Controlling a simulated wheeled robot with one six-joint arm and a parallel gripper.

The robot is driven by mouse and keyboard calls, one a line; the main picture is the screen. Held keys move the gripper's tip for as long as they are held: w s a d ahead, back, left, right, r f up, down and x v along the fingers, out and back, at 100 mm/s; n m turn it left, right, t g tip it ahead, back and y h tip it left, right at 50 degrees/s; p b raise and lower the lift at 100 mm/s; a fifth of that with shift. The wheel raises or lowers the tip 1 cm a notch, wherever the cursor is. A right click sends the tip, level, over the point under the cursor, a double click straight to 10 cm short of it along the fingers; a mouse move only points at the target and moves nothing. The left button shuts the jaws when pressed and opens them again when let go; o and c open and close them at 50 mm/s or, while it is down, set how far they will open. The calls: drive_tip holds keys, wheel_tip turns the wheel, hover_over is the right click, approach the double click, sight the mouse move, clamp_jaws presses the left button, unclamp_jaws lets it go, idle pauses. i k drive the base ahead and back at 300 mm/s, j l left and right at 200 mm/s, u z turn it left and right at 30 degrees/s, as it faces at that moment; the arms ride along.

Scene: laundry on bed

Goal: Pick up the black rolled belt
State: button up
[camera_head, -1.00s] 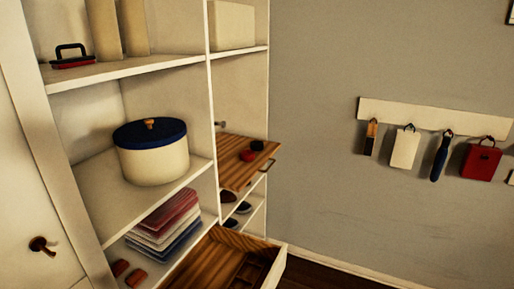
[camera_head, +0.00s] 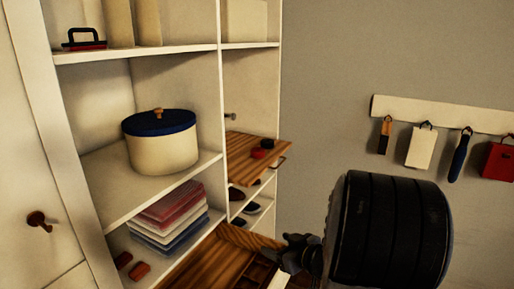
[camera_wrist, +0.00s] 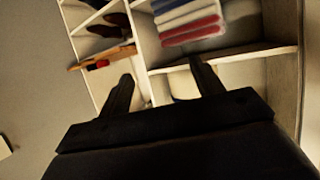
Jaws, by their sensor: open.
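The black rolled belt (camera_head: 267,143) is a small dark roll on the wooden pull-out board (camera_head: 245,168) in the right column of the shelf unit. A red roll (camera_head: 258,153) lies right beside it, toward the front left. In the wrist view the same board (camera_wrist: 88,66) shows at the upper left, with small red and dark shapes on it that are hard to tell apart. My gripper (camera_wrist: 160,72) is open, with nothing between its fingers. In the head view my gripper (camera_head: 288,250) shows low, below and apart from the board; its fingers are unclear there.
An open wooden drawer (camera_head: 205,262) juts out below the board. A blue-lidded pot (camera_head: 160,155) and folded cloths (camera_head: 170,218) fill the left shelves. Dark shoes (camera_head: 247,207) sit under the board. A hook rail (camera_head: 440,113) hangs on the right wall.

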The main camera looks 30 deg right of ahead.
sight(266, 143)
drive_tip(key=i+l+u, duration=0.25)
drive_tip(key=l+u, duration=0.3)
drive_tip(key=i+l+u, duration=0.1)
drive_tip(key=l+u, duration=0.15)
drive_tip(key=l, duration=0.2)
drive_tip(key=i+l, duration=0.15)
drive_tip(key=l, duration=0.6)
drive_tip(key=i+l+u, duration=0.1)
drive_tip(key=l, duration=0.6)
drive_tip(key=i+l, duration=0.15)
drive_tip(key=l, duration=0.6)
drive_tip(key=i+l+u, duration=0.15)
drive_tip(key=l, duration=1.35)
drive_tip(key=i+u, duration=0.05)
drive_tip(key=i, duration=0.05)
